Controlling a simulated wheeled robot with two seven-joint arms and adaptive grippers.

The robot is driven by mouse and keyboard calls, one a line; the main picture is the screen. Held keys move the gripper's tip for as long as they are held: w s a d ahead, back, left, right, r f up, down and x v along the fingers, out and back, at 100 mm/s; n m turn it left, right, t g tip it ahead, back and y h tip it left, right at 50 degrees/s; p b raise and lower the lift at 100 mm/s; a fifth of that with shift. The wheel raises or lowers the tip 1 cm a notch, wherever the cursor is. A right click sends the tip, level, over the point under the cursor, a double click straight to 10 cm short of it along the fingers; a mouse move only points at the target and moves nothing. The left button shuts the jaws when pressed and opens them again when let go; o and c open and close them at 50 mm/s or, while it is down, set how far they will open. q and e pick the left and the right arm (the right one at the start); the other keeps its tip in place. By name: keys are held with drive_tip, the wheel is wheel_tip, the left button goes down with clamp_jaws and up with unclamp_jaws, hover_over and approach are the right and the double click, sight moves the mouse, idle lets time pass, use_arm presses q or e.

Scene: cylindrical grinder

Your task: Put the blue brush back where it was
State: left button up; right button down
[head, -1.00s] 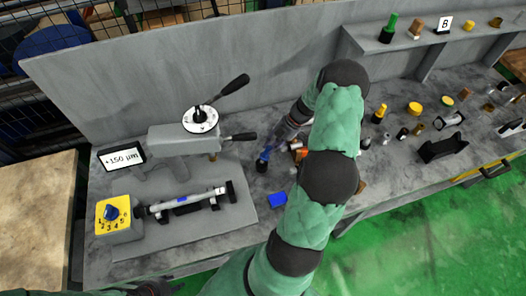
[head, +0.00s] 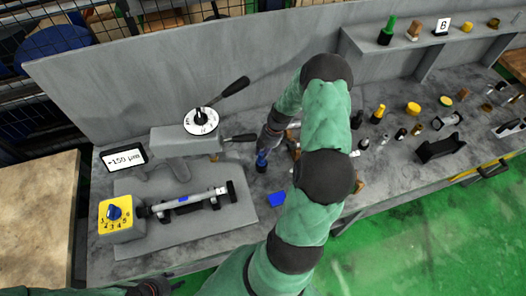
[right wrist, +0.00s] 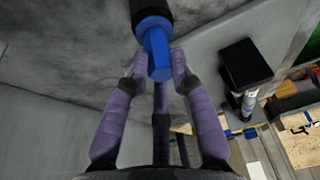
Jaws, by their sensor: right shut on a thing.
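The blue brush (head: 262,159) is in my right gripper (head: 267,148), just right of the grinder on the grey bench. In the right wrist view the brush (right wrist: 156,45) shows its blue end and a dark part between the purple fingertips of my right gripper (right wrist: 158,72). The fingers are shut on it. I cannot tell whether the brush touches the bench.
The grinder (head: 185,140) with its dial, levers and shaft stands to the left. A yellow knob box (head: 122,217) and a display (head: 124,157) are beside it. Several small parts and a black holder (head: 441,150) are to the right. A shelf (head: 440,40) runs along the back.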

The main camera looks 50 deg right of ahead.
drive_tip(key=shift+f+b, duration=0.3)
drive_tip(key=shift+b, duration=0.1)
drive_tip(key=shift+f, duration=0.1)
drive_tip(key=c, duration=1)
unclamp_jaws()
drive_tip(key=shift+c, duration=0.2)
drive_tip(key=shift+r+p, duration=0.5)
drive_tip(key=v, duration=1.2)
drive_tip(key=shift+f, duration=0.1)
